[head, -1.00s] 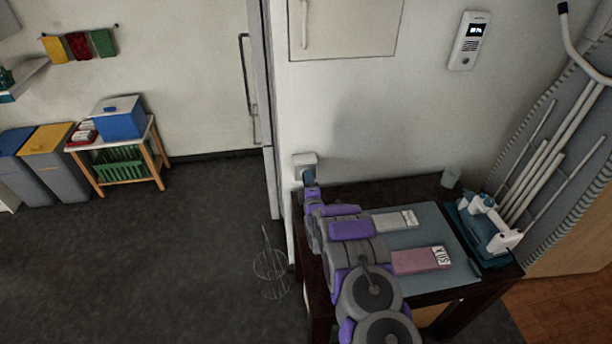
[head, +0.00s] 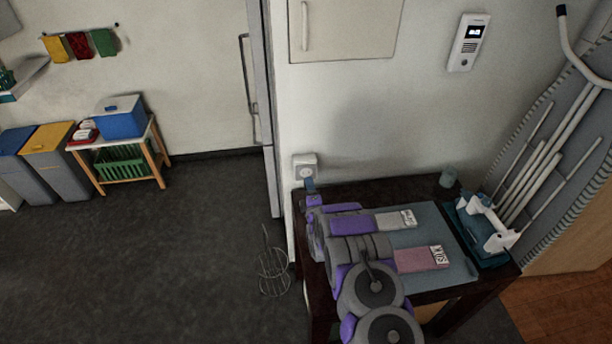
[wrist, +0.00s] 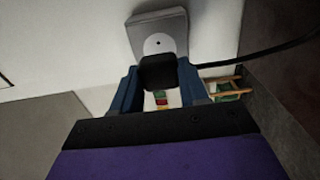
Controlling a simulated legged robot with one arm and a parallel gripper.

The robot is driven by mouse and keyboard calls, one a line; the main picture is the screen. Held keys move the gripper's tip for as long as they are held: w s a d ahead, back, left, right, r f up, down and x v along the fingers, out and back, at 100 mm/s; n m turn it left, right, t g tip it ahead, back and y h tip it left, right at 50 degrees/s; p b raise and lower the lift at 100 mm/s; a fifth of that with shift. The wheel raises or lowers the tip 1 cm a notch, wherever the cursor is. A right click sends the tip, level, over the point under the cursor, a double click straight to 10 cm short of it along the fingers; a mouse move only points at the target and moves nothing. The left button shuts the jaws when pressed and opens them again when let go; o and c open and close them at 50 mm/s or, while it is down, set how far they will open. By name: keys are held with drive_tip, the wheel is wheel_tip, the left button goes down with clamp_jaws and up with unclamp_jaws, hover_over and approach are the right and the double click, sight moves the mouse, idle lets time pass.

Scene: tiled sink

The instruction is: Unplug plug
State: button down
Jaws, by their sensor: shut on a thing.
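The white wall socket (head: 305,168) is on the wall at the table's back left corner. Its round face shows uncovered in the head view. In the wrist view the socket (wrist: 160,32) is at the top, with a dark hole in its face. My gripper (head: 309,186) is just in front of and below the socket. In the wrist view its blue fingers (wrist: 158,88) are shut on the black plug (wrist: 158,70). The plug looks apart from the socket face, and a black cable (wrist: 265,55) runs off to the right. The plug is too small to make out in the head view.
Below my arm is a dark table (head: 375,188) with a grey mat (head: 430,225), a pink box (head: 420,259) and a pale box (head: 394,220). A teal tray (head: 466,238) and a cup (head: 448,177) stand to the right. A wire rack (head: 274,270) is on the floor left of the table.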

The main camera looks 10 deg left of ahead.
drive_tip(key=shift+s+d, duration=0.15)
drive_tip(key=shift+s, duration=0.35)
drive_tip(key=shift+r, duration=0.1)
drive_tip(key=s+d+r+m+h, duration=0.1)
drive_tip(key=s+d+r+h, duration=0.1)
drive_tip(key=s+d+r, duration=0.4)
drive_tip(key=s+d+r+m+h, duration=0.2)
drive_tip(key=s+d+r, duration=0.3)
drive_tip(key=d+r, duration=1)
drive_tip(key=shift+s+d+r+t+h, duration=0.3)
drive_tip(key=shift+s+d+r+h, duration=0.1)
drive_tip(key=shift+h, duration=0.1)
